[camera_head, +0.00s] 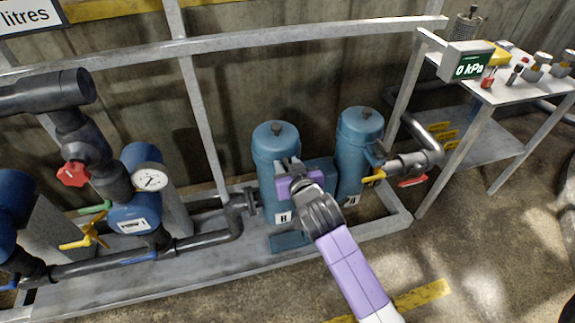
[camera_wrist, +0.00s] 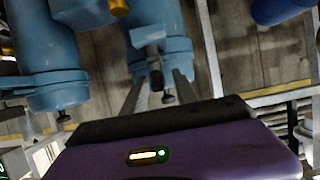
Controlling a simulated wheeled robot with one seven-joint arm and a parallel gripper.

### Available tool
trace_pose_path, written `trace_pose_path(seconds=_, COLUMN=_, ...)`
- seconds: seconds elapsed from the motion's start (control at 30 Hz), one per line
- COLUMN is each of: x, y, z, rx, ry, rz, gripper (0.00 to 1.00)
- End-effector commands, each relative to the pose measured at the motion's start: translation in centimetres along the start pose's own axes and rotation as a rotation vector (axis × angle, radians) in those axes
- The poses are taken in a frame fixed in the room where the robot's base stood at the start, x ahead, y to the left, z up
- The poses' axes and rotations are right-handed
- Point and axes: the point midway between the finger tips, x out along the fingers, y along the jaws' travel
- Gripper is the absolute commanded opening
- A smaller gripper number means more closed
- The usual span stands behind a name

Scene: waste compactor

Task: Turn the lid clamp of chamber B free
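Chamber B (camera_head: 277,145) is an upright blue cylinder with a lid and a dark top knob, marked with a "B" label. It also shows in the middle of the wrist view (camera_wrist: 172,22), which looks upside down. Its lid clamp (camera_wrist: 149,38) is a grey bracket with a dark end, across the lid rim. My gripper (camera_head: 287,163) is at the upper front of chamber B and hides part of it in the head view. In the wrist view the gripper (camera_wrist: 160,85) is open, one finger on each side of the clamp's dark end. I cannot tell whether either finger touches it.
Chamber A (camera_head: 359,140) stands close to the right, with a yellow-handled valve (camera_head: 374,177) and pipe beside it. A grey frame rail (camera_head: 250,42) crosses above the chambers. A pressure display (camera_head: 467,66) reads 0 kPa by the side table. Floor in front is open.

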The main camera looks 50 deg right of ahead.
Motion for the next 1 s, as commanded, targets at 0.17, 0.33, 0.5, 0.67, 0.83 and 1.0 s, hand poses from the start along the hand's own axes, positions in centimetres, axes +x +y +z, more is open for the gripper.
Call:
trace_pose_path(seconds=0.17, x=-0.02, y=0.00, z=-0.01, rx=0.000, ry=0.000, rz=0.000, gripper=0.25)
trace_pose_path(seconds=0.33, x=-0.03, y=-0.01, z=-0.01, rx=0.000, ry=0.000, rz=0.000, gripper=0.00)
trace_pose_path(seconds=0.5, x=-0.04, y=-0.01, z=-0.02, rx=0.000, ry=0.001, rz=-0.001, gripper=0.00)
trace_pose_path(seconds=0.67, x=-0.09, y=-0.03, z=-0.09, rx=-0.004, ry=0.001, rz=-0.013, gripper=0.00)
trace_pose_path(seconds=0.83, x=-0.15, y=0.01, z=-0.24, rx=-0.020, ry=0.001, rz=-0.052, gripper=0.00)
trace_pose_path(seconds=1.0, x=-0.17, y=0.02, z=-0.29, rx=-0.049, ry=0.001, rz=-0.124, gripper=0.00)
